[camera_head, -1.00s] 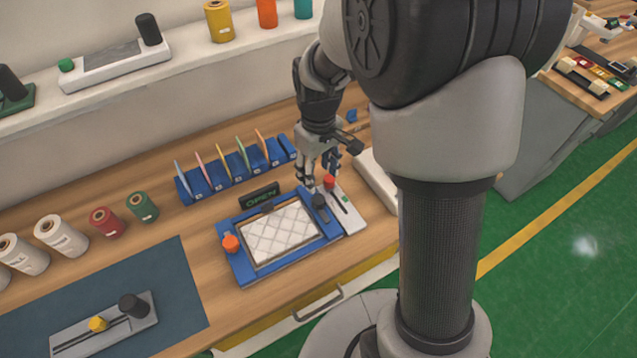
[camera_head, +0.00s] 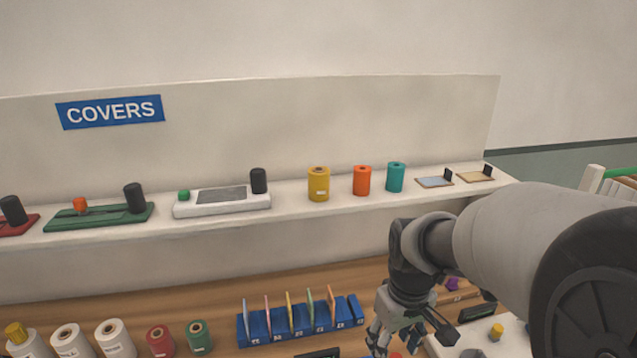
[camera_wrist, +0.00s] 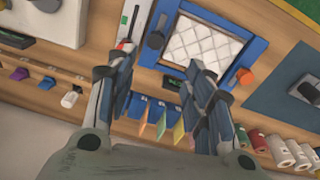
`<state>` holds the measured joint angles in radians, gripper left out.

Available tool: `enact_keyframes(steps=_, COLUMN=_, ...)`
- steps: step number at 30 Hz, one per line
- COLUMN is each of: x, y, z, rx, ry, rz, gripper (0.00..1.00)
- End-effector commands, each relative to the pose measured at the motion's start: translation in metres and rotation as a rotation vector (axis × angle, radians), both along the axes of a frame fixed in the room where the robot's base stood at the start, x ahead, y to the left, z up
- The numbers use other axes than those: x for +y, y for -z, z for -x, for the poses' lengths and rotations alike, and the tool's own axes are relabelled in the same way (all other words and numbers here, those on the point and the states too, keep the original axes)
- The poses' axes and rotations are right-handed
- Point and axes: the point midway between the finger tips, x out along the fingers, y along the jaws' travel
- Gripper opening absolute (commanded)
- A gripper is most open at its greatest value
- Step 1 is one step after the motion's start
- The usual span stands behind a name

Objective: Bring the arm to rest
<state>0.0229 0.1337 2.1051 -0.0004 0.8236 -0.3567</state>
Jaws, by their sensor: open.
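My gripper (camera_head: 378,343) hangs over the wooden bench at the lower right of the head view, partly cut off by the bottom edge. In the wrist view my gripper (camera_wrist: 160,85) shows its two fingers spread well apart with nothing between them. Beyond the fingers lies a blue frame (camera_wrist: 256,46) holding a white quilted mattress (camera_wrist: 200,45), with an orange knob (camera_wrist: 245,76) on the frame. The gripper is above the bench, apart from these. The mattress is out of the head view.
A blue rack (camera_head: 300,322) with several coloured cards stands on the bench beside my gripper. Spools (camera_head: 115,338) line the bench at left. A white shelf (camera_head: 290,214) above carries a white device (camera_head: 222,200), a yellow roll (camera_head: 318,184) and other items. A blue-grey mat (camera_wrist: 285,88) lies past the frame.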

Motion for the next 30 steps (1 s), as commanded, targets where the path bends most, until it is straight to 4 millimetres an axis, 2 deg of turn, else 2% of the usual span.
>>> enact_keyframes(steps=1, x=0.001, y=-0.021, z=0.014, rx=-0.037, ry=0.026, rz=-0.002, gripper=0.48)
enact_keyframes(steps=6, x=0.004, y=-0.065, z=0.065, rx=-0.135, ry=0.124, rz=-0.016, gripper=0.48)
enact_keyframes(steps=10, x=0.006, y=-0.085, z=0.106, rx=-0.205, ry=0.198, rz=-0.035, gripper=0.48)
enact_keyframes(steps=15, x=0.007, y=-0.094, z=0.148, rx=-0.28, ry=0.277, rz=-0.06, gripper=0.48)
enact_keyframes(steps=21, x=0.008, y=-0.094, z=0.171, rx=-0.323, ry=0.322, rz=-0.079, gripper=0.48)
enact_keyframes(steps=28, x=0.008, y=-0.094, z=0.173, rx=-0.327, ry=0.329, rz=-0.081, gripper=0.48)
enact_keyframes(steps=30, x=0.008, y=-0.094, z=0.173, rx=-0.327, ry=0.328, rz=-0.081, gripper=0.45)
